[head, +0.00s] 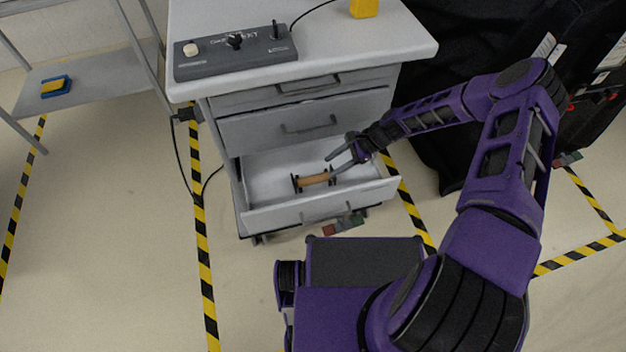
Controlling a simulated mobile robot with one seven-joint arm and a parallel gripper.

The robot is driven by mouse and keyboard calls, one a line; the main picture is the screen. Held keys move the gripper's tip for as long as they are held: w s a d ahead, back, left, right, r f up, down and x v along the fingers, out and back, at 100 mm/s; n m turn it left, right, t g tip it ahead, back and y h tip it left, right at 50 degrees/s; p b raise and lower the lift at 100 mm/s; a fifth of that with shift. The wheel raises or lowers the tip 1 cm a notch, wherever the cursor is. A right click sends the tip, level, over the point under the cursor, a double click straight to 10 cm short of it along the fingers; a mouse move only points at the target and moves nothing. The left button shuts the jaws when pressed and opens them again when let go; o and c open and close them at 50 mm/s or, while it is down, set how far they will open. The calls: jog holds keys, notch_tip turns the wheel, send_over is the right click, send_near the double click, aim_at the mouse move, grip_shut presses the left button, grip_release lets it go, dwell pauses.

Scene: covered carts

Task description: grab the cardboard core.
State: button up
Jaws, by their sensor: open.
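The cardboard core (315,179) is a short tan cylinder between two dark end pieces. It lies in the open bottom drawer (262,218) of the white cabinet in the head view. My gripper (335,165) reaches in from the right, its fingers apart just above and beside the right end of the core. It holds nothing. I cannot tell whether a fingertip touches the right end piece.
A grey control box (235,52) and a yellow object (364,8) stand on the cabinet top. A metal shelf (90,75) is at left, dark covered carts (450,110) at right. Open floor lies left of the cabinet.

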aim_at(315, 178)
jog(key=b+x, duration=0.1)
jog(key=x, duration=0.7)
jog(key=shift+f, duration=0.25)
grip_shut()
dwell(0.4)
